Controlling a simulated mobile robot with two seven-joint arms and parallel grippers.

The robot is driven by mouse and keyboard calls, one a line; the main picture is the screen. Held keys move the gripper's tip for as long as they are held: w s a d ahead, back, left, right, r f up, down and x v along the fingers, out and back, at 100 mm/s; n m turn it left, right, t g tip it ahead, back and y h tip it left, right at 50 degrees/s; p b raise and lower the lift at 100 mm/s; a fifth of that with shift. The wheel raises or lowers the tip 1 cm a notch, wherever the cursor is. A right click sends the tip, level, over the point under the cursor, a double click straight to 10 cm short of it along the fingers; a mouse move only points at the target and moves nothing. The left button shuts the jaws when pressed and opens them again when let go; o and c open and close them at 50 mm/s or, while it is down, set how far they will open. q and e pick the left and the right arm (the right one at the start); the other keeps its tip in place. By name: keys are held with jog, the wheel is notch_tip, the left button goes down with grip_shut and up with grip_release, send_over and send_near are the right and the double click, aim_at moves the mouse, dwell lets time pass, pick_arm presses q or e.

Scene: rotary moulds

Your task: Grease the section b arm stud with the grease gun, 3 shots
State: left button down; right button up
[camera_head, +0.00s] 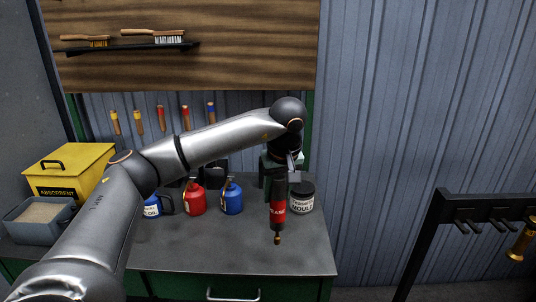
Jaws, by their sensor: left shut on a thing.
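The grease gun (278,212) is a dark cylinder with a red label and a brass tip pointing down. My left gripper (284,172) is shut on its upper end. It holds the gun upright over the front right part of the workbench (190,262). The fingers are small and partly hidden by the wrist. The section b arm stud is not seen in this view. My right gripper is not in view.
Behind the gun stands a mould tub (302,199). Red (194,200) and blue (231,199) cans stand to its left. A yellow absorbent bin (68,170) is at the far left. A black rack (470,205) stands at right. The bench front is clear.

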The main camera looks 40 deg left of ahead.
pick_arm(q)
jog(key=s+d+f+m+h, duration=0.1)
jog(key=s+d+f+m, duration=0.4)
jog(key=d+f, duration=0.4)
jog(key=s+d+f+m+t+h, duration=0.1)
jog(key=s+d+f+m, duration=0.5)
jog(key=d+f, duration=0.3)
notch_tip(320, 180, down, 3)
jog(key=shift+s+d+r+t+h, duration=0.1)
jog(key=shift+s+d+t+h, duration=0.15)
jog(key=shift+s, duration=0.4)
